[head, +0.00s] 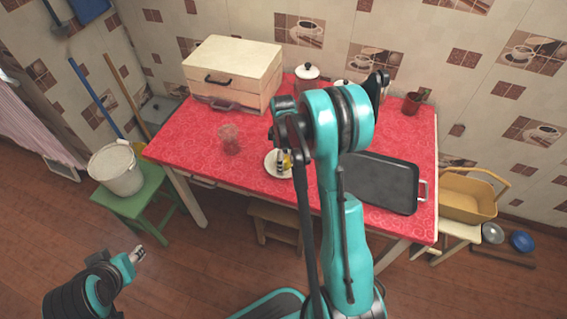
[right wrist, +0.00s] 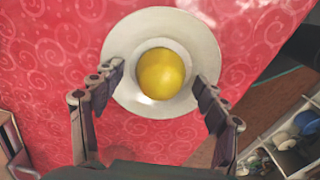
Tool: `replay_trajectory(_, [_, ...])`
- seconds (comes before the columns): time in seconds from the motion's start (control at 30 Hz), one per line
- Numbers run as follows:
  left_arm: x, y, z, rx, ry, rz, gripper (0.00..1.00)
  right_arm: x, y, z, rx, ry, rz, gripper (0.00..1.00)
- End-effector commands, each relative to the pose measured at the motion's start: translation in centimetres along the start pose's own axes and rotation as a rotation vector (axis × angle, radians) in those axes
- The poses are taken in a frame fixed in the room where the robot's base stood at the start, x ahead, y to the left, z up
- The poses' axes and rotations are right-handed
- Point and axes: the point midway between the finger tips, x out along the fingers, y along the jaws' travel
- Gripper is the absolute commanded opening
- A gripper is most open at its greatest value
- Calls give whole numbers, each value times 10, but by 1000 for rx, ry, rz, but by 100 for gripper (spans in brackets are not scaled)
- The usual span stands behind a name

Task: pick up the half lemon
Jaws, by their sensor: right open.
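The half lemon (right wrist: 161,74) is a rounded yellow piece in the middle of a white saucer (right wrist: 130,37) in the right wrist view. In the head view the saucer (head: 270,163) is on the red table, and only a bit of yellow shows, mostly hidden by my right arm. My right gripper (right wrist: 159,76) is open, with one finger on each side of the lemon; both are apart from it and overlap the saucer's rim in the picture. My left gripper (head: 138,254) is low at the left, over the floor, away from the table; its opening is too small to read.
On the red table (head: 235,175) are a glass (head: 229,139) left of the saucer, a dark tray (head: 381,183) to the right, a wooden box (head: 233,73), and a white canister (head: 307,78) at the back. A bucket (head: 116,170) stands on a green stool at the left.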

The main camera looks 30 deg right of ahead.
Motion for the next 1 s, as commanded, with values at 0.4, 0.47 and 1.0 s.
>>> replay_trajectory(0.4, [0,0,0,0,0,0,40,-1,0,0,0,0,0,20])
replay_trajectory(0.47, [0,0,0,0,0,0,40,-1,0,0,0,0,0,20])
replay_trajectory(1.0, [-23,0,-16,0,0,0,40,-54,-10,11,3,-2,-1,20])
